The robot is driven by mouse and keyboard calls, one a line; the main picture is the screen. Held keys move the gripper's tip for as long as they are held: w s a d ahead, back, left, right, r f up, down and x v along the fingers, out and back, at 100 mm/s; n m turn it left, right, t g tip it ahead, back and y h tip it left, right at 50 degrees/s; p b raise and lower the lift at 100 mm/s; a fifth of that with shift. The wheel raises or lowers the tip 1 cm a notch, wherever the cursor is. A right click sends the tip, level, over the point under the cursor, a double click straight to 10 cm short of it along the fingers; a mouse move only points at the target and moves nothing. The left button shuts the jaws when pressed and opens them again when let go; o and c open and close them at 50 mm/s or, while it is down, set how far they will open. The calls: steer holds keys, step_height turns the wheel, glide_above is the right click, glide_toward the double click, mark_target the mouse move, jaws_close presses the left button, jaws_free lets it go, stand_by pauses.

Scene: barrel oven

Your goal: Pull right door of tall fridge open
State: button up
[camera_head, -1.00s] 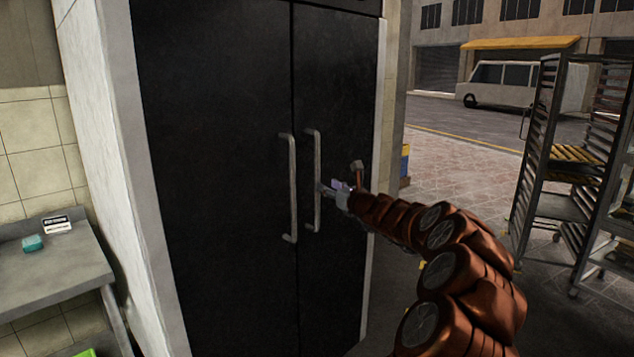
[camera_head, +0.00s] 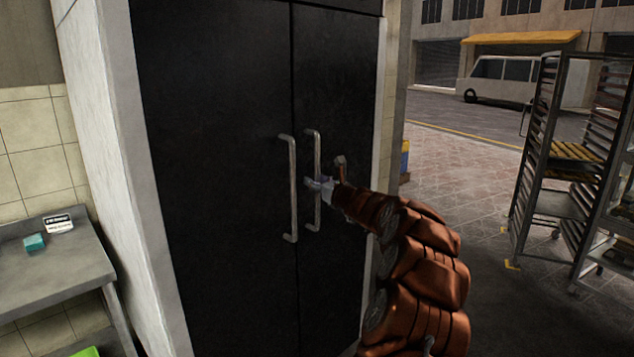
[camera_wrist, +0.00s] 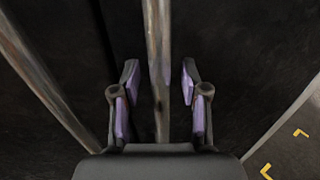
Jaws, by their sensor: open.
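The tall fridge has two black doors, both closed. The right door (camera_head: 340,80) carries a vertical metal handle (camera_head: 317,150) near the centre seam; the left door (camera_head: 215,150) has its own handle (camera_head: 291,190) beside it. My gripper (camera_head: 313,184) is at the right handle, about its mid-height or a little lower. In the wrist view my gripper (camera_wrist: 159,90) is open, with one purple-padded finger on each side of the right handle (camera_wrist: 158,45). Gaps show between the handle and both fingers. The left handle (camera_wrist: 45,75) runs diagonally at the left of that view.
A metal counter (camera_head: 55,270) with a small teal item (camera_head: 34,242) stands at the left. A tall rack (camera_head: 560,150) with trays stands at the right. Paved floor (camera_head: 460,190) lies open between the fridge and the rack.

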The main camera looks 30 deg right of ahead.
jaws_close()
stand_by(0.6)
